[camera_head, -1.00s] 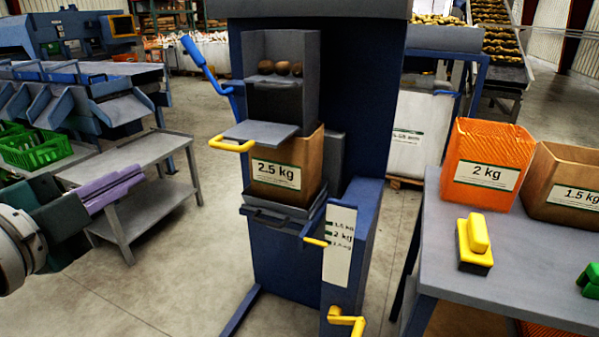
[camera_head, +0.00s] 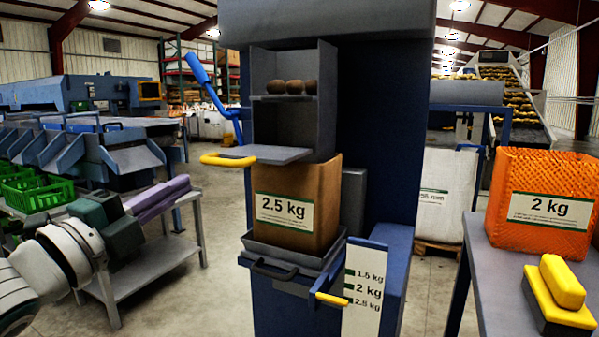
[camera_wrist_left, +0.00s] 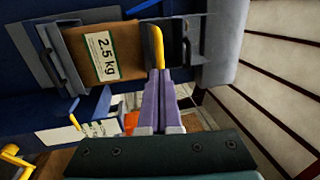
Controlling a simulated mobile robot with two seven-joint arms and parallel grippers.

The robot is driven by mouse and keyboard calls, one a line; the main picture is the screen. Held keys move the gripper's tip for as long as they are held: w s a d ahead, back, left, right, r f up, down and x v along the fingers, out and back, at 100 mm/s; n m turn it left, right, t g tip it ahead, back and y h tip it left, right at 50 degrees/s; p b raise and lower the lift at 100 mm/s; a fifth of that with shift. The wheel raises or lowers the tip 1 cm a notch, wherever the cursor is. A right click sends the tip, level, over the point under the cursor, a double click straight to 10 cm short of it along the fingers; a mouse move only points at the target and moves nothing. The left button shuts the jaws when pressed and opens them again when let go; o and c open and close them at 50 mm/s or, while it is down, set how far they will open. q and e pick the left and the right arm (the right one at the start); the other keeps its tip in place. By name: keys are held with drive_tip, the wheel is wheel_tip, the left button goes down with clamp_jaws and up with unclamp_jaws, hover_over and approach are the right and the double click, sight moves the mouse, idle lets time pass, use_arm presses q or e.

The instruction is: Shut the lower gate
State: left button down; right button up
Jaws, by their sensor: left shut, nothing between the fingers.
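The lower gate (camera_head: 268,153) is a flat grey plate with a yellow handle (camera_head: 228,160) at its left end. It sticks out to the left from the grey chute, above the brown 2.5 kg bag (camera_head: 322,200). Three potatoes (camera_head: 295,87) sit on a shelf higher in the chute. My left gripper (camera_head: 185,184), with purple fingers, is shut and empty, left of the handle and slightly lower in the picture. In the left wrist view the fingertips (camera_wrist_left: 159,73) point at the yellow handle (camera_wrist_left: 158,45); I cannot tell whether they touch. My right gripper is not in view.
A blue lever (camera_head: 205,80) rises left of the chute. The bag stands on a grey tray (camera_head: 290,252) beside a weight scale plate (camera_head: 365,290). A grey table (camera_head: 490,275) at right holds an orange 2 kg bag (camera_head: 541,200) and a yellow-handled block (camera_head: 560,290).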

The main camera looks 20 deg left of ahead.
sight(218, 165)
use_arm(q)
drive_tip(key=w, duration=0.4)
drive_tip(key=w+r, duration=0.1)
drive_tip(key=w, duration=0.1)
drive_tip(key=shift+w+d+b, duration=0.15)
drive_tip(key=shift+d+b, duration=0.05)
drive_tip(key=shift+b, duration=0.1)
